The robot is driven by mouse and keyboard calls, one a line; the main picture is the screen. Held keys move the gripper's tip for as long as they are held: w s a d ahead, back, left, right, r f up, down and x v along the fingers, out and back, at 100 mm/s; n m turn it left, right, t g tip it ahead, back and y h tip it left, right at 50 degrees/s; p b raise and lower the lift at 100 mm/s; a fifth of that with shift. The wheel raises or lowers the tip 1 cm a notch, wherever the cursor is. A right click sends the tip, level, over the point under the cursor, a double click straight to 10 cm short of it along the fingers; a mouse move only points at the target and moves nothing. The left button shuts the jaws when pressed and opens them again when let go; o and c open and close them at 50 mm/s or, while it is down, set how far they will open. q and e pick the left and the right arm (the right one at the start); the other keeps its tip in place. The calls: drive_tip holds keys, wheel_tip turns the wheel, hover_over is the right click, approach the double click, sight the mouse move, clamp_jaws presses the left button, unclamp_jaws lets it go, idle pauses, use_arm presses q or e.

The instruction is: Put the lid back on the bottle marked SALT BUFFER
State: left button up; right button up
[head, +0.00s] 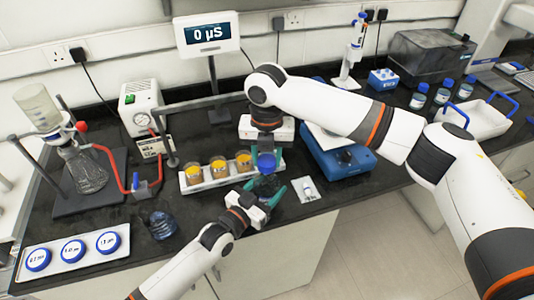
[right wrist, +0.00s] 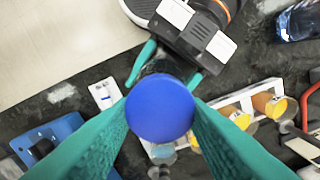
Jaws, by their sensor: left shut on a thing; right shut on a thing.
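My right gripper (head: 266,160) is shut on a blue lid (right wrist: 160,108); the lid also shows in the head view (head: 266,164). My left gripper (head: 266,191) reaches in low from the left, its teal fingers around a clear bottle (head: 265,184), and is shut on it. The lid is directly above the bottle's top. In the right wrist view the lid hides the mouth, and part of the bottle (right wrist: 158,67) shows behind it. I cannot tell whether lid and bottle touch. The bottle's marking cannot be read.
A white rack (head: 203,186) with orange-filled columns stands just left of the bottle. A blue-based device (head: 340,160) and a small packet (head: 307,189) are to the right. Several blue-capped bottles (head: 441,95) stand at the right.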

drive_tip(key=shift+f, duration=0.85)
drive_tip(key=shift+f, duration=0.6)
